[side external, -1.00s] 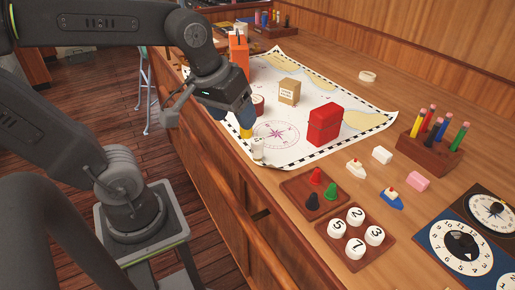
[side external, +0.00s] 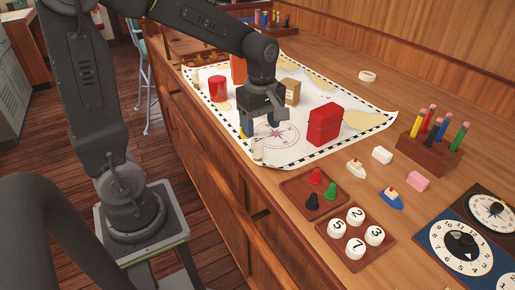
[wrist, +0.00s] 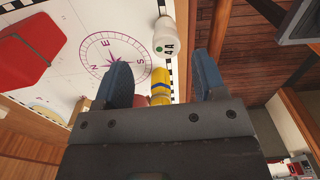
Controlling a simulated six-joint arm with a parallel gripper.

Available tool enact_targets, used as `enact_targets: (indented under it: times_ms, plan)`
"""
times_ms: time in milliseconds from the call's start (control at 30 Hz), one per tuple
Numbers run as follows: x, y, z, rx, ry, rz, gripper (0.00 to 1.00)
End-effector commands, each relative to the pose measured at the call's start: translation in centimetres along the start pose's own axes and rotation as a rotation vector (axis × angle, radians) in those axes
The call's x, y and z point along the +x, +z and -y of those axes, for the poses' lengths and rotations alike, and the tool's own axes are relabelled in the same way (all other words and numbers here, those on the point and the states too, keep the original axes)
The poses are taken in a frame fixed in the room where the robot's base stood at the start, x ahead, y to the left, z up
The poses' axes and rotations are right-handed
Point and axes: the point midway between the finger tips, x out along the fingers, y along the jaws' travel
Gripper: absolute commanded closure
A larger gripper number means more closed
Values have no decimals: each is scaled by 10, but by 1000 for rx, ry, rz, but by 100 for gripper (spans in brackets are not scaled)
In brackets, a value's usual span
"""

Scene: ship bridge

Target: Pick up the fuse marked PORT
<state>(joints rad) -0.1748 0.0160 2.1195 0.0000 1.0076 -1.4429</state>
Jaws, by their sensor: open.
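No PORT marking is readable in either view. A white cylinder (wrist: 166,38) with a green dot and a mark like "4A" stands at the map's edge, just beyond my fingertips in the wrist view; it also shows in the side view (side external: 257,153). A yellow cylinder with a dark blue band (wrist: 160,87) shows between my fingers in the wrist view, and partly behind my gripper in the side view (side external: 243,130). My gripper (side external: 260,128) is open, pointing down low over the map; its two blue-grey fingers (wrist: 165,78) are spread with nothing clamped.
A red box (side external: 325,124), a tan box (side external: 291,90) and a red cylinder (side external: 217,89) stand on the chart (side external: 300,148). A tray of pegs (side external: 310,188), a tray of numbered discs (side external: 356,233) and a pencil block (side external: 433,143) lie to the right.

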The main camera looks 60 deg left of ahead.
Motion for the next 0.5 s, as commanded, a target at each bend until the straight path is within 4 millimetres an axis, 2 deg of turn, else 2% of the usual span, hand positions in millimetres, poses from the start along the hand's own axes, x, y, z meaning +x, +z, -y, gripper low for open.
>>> enact_targets:
  times_ms: [100, 267, 500]
  plan:
    - [14, 0, 0, 1, -1, 0, 36]
    - [23, -1, 1, 1, 0, 0, 36]
    - [57, -4, 8, 0, -4, 1, 36]
